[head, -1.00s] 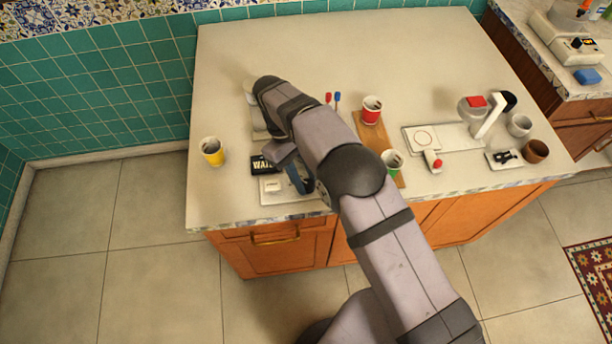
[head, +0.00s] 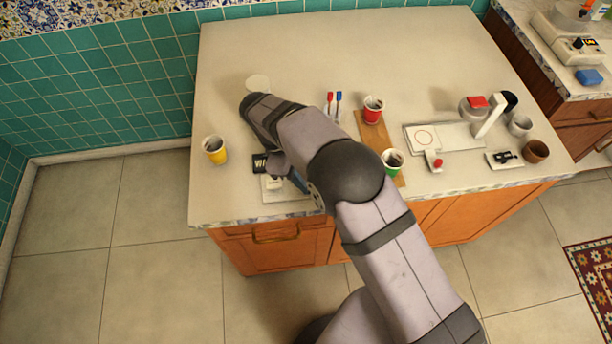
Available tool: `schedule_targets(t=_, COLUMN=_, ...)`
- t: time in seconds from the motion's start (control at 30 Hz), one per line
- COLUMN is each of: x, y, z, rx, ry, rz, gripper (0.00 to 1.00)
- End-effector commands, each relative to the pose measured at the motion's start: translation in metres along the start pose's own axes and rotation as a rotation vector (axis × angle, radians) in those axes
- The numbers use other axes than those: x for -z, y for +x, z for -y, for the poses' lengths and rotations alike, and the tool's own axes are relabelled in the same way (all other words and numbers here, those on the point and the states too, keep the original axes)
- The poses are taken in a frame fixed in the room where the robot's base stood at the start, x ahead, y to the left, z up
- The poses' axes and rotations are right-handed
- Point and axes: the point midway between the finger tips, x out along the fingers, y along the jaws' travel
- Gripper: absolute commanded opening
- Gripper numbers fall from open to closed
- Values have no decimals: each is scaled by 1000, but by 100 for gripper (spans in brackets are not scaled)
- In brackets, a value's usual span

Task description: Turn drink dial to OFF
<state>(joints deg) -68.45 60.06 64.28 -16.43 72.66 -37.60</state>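The drink dial cannot be made out; my arm covers most of the station at the left of the counter. A black sign with white letters, partly covered, (head: 260,163) stands there. In front of it is a pale plate (head: 285,195) with a small white block (head: 274,183) on it. A pale round top (head: 258,83) shows behind my wrist. My gripper (head: 284,170) points down near the sign and plate, mostly hidden by my own wrist and forearm. Its fingertips are not clear, so I cannot tell whether it is open or touching anything.
A yellow cup (head: 214,149) stands left of the sign. Red and blue levers (head: 334,103) stand behind my arm. A white-handled device (head: 488,115) is at right. The counter's back is clear.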

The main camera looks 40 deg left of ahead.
Motion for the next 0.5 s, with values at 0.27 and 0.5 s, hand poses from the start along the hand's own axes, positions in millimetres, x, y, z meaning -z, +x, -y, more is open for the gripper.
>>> schedule_targets(t=0.27, x=1, y=0, z=0, rx=-2, ry=-3, rz=-1, gripper=6)
schedule_targets(t=0.5, x=0, y=0, z=0, rx=-1, ry=-2, rz=0, gripper=46)
